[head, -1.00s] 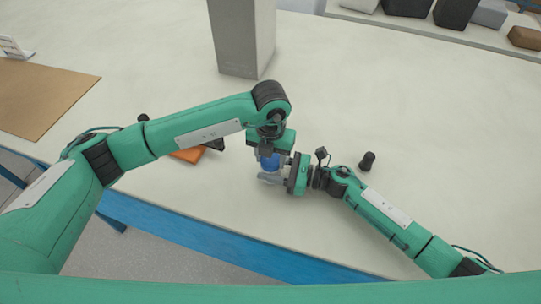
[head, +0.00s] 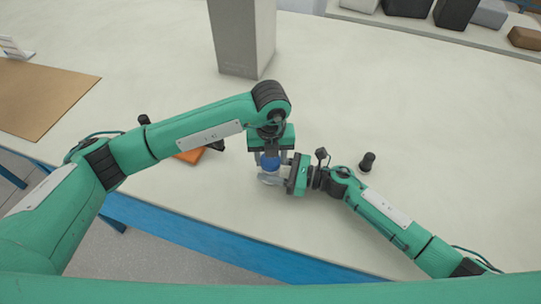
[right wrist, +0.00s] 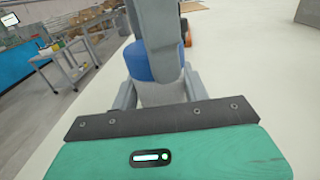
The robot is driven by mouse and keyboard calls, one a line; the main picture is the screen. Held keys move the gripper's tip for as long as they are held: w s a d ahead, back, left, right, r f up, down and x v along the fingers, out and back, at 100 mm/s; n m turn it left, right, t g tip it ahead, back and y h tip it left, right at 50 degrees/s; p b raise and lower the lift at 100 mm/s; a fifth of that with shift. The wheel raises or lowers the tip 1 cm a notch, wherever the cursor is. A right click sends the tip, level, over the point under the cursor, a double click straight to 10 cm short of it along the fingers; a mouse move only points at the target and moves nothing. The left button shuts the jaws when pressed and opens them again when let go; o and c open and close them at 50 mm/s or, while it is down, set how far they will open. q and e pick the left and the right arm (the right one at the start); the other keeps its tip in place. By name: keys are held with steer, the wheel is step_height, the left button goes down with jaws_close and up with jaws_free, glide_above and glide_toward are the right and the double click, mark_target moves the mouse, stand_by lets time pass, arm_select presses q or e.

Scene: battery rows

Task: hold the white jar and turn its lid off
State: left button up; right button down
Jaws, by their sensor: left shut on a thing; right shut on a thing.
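The white jar stands on the pale table near its front edge. In the right wrist view its pale body (right wrist: 166,94) lies between the fingers of my right gripper (head: 276,179), which is shut on it from the right side. The blue lid (head: 270,163) sits on top of the jar and also shows in the right wrist view (right wrist: 142,63). My left gripper (head: 270,156) points down from above and is shut on the lid. Its grey finger covers part of the lid in the right wrist view. Most of the jar body is hidden in the head view.
A small black object (head: 367,162) stands to the right, near my right forearm. An orange item (head: 190,156) lies partly under my left arm. A grey pillar (head: 243,40) stands behind. A brown board (head: 45,95) lies at the left. The table's right side is largely clear.

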arm_select(q)
steer(key=shift+r, duration=0.15)
steer(key=shift+r, duration=0.95)
steer(key=shift+r, duration=2)
arm_select(e)
steer(key=c, duration=0.6)
jaws_free()
steer(key=shift+c, duration=0.2)
